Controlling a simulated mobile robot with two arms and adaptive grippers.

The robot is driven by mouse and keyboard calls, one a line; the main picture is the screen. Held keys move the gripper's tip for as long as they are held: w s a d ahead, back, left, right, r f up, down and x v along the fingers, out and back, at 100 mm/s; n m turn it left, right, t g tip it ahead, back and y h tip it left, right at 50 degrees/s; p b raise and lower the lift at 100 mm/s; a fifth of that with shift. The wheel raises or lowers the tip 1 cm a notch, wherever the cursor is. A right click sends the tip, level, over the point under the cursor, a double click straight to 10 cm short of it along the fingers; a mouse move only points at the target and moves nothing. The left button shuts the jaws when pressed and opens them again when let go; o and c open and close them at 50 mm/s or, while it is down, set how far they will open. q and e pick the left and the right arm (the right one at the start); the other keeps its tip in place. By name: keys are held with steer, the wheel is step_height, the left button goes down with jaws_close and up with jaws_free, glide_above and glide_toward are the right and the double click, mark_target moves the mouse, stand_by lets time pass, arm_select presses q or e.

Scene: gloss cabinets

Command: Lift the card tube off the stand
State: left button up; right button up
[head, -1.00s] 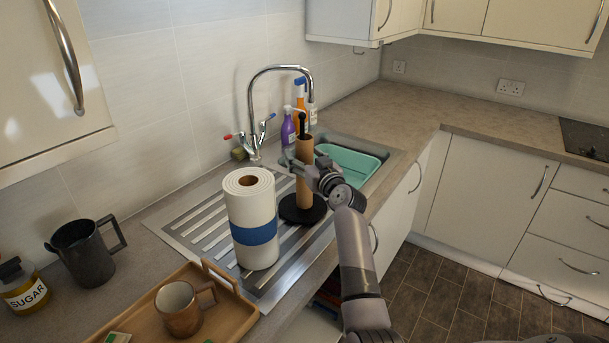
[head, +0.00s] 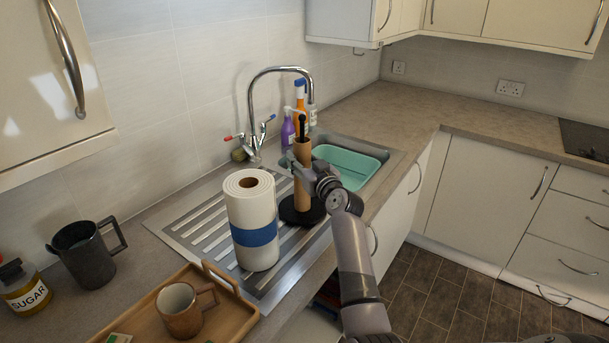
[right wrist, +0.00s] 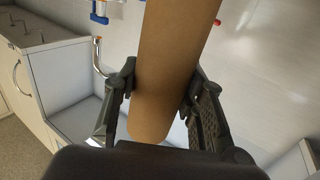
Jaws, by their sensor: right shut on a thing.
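The brown card tube (head: 303,193) stands upright around the rod of the black stand (head: 291,213). The dark tip of the rod shows above the tube's top. The stand's round base is on the metal drainer. My right gripper (head: 303,171) is shut on the tube at about its middle height, coming from the right. In the right wrist view the tube (right wrist: 170,70) lies between both fingers of the right gripper (right wrist: 158,90), and one rounded end shows near the palm. My left gripper is not in view.
A paper towel roll (head: 250,205) with a blue band stands just left of the stand. The tap (head: 252,115) and bottles (head: 288,132) are behind. A green basin (head: 350,165) sits in the sink. A tray (head: 225,318) with a mug (head: 180,308) is in front.

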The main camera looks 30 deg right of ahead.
mark_target(303, 119)
steer(key=shift+r+p, duration=1.65)
steer(key=shift+r, duration=0.35)
steer(key=shift+r+p, duration=1.7)
steer(key=shift+r, duration=0.4)
steer(key=shift+r+p, duration=1.75)
steer(key=shift+r, duration=0.25)
steer(key=shift+r+p, duration=1.75)
steer(key=shift+r, duration=0.25)
